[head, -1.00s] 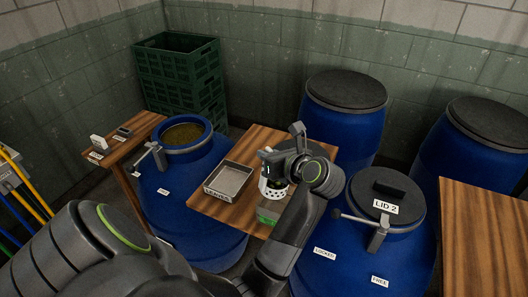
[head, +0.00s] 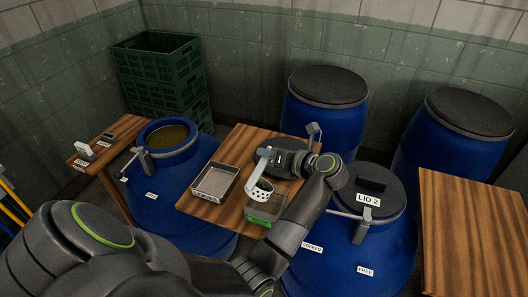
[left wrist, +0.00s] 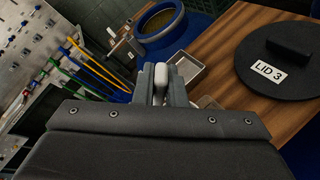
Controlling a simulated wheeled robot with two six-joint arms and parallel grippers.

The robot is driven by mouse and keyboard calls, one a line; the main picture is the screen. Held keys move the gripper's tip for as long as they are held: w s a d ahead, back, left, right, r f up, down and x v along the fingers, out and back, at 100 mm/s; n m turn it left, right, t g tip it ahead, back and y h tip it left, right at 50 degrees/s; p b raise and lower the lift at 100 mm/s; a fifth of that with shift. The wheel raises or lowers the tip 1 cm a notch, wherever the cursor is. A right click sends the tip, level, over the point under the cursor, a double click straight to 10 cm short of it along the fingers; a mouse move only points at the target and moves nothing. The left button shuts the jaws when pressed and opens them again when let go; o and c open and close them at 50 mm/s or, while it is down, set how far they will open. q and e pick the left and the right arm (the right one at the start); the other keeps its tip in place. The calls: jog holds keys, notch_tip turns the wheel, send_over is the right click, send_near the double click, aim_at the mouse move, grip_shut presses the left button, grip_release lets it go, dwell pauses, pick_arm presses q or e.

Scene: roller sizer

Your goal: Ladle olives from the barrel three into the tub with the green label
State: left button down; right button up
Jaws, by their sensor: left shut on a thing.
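My left gripper (head: 276,158) is shut on the white ladle (head: 257,184), whose perforated cup hangs down. The ladle handle (left wrist: 160,78) shows between the fingers in the left wrist view. The cup is over or beside the clear tub with the green label (head: 262,212) and hides part of it; I cannot tell the exact gap. The cup's contents are too small to make out clearly. The open blue barrel (head: 162,190), with olives (head: 167,137) inside, stands left of the table. Its rim also shows in the left wrist view (left wrist: 181,22). My right gripper is out of view.
A metal tray (head: 214,181) sits on the wooden table (head: 240,140) left of the tub. The lid marked LID 3 (left wrist: 268,76) lies on the table behind the gripper. A closed barrel with LID 2 (head: 367,200) stands right. Green crates (head: 160,75) are at the back.

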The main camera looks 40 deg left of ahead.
pick_arm(q)
jog(key=shift+w+d+f+b, duration=0.1)
jog(key=shift+w+f+b, duration=0.1)
jog(key=shift+b, duration=0.1)
jog(key=w+d+f+m+g+y+b, duration=0.2)
jog(key=w+f+m+b, duration=0.4)
jog(key=b, duration=0.3)
jog(key=shift+w+d+m+y, duration=0.35)
jog(key=shift+w+m+y, duration=0.15)
jog(key=shift+w, duration=0.15)
dwell(0.5)
dwell(0.7)
